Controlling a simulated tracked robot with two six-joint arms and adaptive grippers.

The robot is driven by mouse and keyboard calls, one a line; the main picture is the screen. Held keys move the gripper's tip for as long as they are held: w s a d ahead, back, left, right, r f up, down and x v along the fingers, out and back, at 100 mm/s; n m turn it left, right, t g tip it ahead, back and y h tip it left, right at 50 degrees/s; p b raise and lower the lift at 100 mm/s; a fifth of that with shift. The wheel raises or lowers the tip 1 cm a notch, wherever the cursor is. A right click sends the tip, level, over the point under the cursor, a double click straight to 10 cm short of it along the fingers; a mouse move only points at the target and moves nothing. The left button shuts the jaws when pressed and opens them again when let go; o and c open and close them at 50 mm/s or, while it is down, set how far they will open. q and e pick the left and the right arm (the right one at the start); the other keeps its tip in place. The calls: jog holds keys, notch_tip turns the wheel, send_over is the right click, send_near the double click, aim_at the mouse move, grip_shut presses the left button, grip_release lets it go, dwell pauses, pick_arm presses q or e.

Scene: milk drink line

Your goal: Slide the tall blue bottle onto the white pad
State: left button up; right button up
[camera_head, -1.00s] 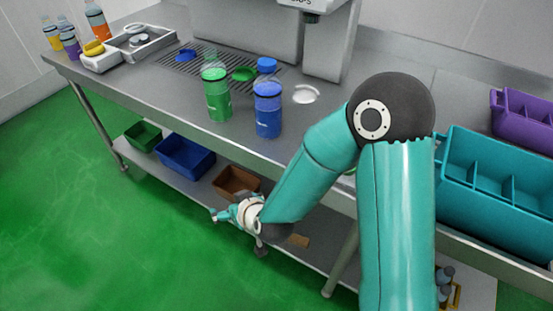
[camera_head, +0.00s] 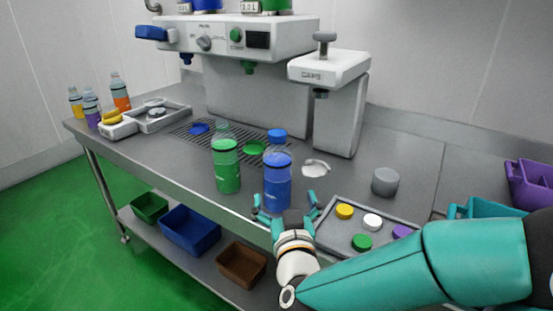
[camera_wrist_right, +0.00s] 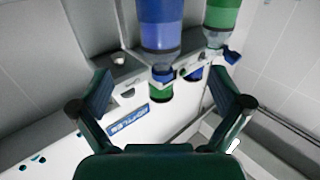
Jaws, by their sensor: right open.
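The tall blue bottle (camera_head: 277,186) stands upright on the steel bench, right of a green bottle (camera_head: 227,172). The white pad (camera_head: 316,168) lies flat on the bench behind and right of the blue bottle, near the foot of the caps machine. My right gripper (camera_head: 286,203) is open at the bench's front edge, its fingers spread toward the blue bottle's lower part. Contact cannot be told. In the right wrist view, the blue bottle (camera_wrist_right: 160,25) shows at the top, beyond the open fingers, with the green bottle (camera_wrist_right: 223,16) beside it. My left gripper is not in view.
A tray (camera_head: 329,241) with coloured caps lies right of my gripper, near a grey cylinder (camera_head: 385,181). The caps machine (camera_head: 330,72) stands behind the pad. Small bottles (camera_head: 120,92) stand far left. Bins (camera_head: 190,232) sit on the lower shelf.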

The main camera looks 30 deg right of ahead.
aim_at(277, 166)
pick_arm(q)
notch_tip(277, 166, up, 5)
jog(key=p, duration=0.3)
jog(key=shift+p, duration=0.3)
pick_arm(e)
jog(key=x, duration=1.3)
jog(key=shift+c, duration=0.2)
jog(key=c, duration=1.7)
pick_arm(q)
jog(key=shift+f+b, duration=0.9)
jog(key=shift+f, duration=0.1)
pick_arm(e)
jog(key=shift+w+d, duration=0.35)
jog(key=shift+d, duration=0.6)
jog(key=shift+w+d, duration=0.3)
jog(key=shift+d, duration=0.6)
jog(key=shift+w+d, duration=0.35)
jog(key=shift+d, duration=0.6)
jog(key=shift+c, duration=0.2)
jog(key=shift+d, duration=0.1)
